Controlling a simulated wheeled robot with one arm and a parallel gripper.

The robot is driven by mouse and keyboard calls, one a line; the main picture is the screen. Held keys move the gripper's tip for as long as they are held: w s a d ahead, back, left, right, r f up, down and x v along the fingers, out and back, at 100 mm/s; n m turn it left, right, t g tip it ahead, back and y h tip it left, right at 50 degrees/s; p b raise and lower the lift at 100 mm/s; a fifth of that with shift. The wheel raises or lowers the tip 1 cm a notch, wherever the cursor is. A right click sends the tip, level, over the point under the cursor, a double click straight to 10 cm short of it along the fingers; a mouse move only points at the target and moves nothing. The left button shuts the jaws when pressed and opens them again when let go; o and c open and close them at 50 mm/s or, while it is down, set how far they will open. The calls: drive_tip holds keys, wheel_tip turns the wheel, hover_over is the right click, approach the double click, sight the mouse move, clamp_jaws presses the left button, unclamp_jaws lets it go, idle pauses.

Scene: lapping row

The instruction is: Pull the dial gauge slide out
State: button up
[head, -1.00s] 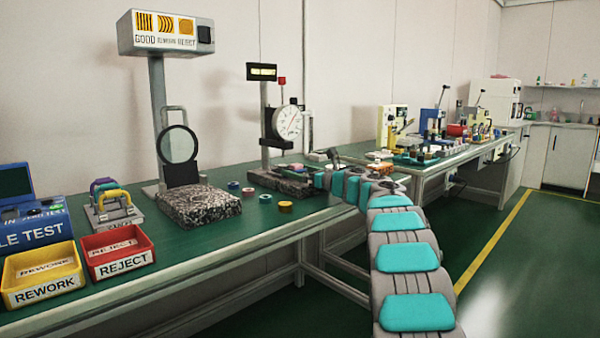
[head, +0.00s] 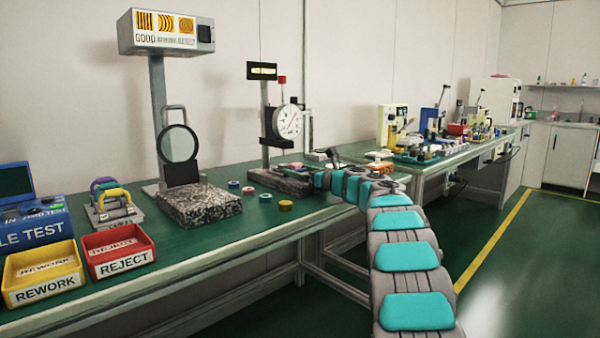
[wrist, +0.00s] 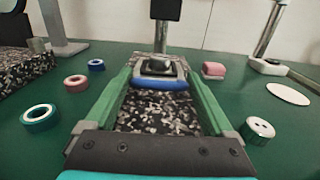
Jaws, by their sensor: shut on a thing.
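The dial gauge (head: 287,122) stands on a post above a speckled granite base (head: 275,179) on the green bench. In the wrist view, the slide (wrist: 160,82), a small grey block with a blue front edge and dark top, sits on the speckled base (wrist: 160,115). My gripper (wrist: 159,76) is shut on the slide, with one green finger along each side. In the head view my arm's grey and teal links hide the gripper and the slide.
A pink roll (wrist: 213,70) and a white disc (wrist: 288,94) lie right of the slide. A magnifier stand (head: 180,145) stands left.

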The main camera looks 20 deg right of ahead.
drive_tip(key=shift+s+d+f, duration=0.1)
drive_tip(key=shift+s+d, duration=0.05)
drive_tip(key=shift+d, duration=0.1)
clamp_jaws()
drive_tip(key=b+v, duration=0.8)
drive_tip(key=v, duration=0.3)
drive_tip(key=o, duration=1.6)
unclamp_jaws()
drive_tip(key=shift+s, duration=0.15)
drive_tip(key=shift+c, duration=0.2)
drive_tip(key=v, duration=0.8)
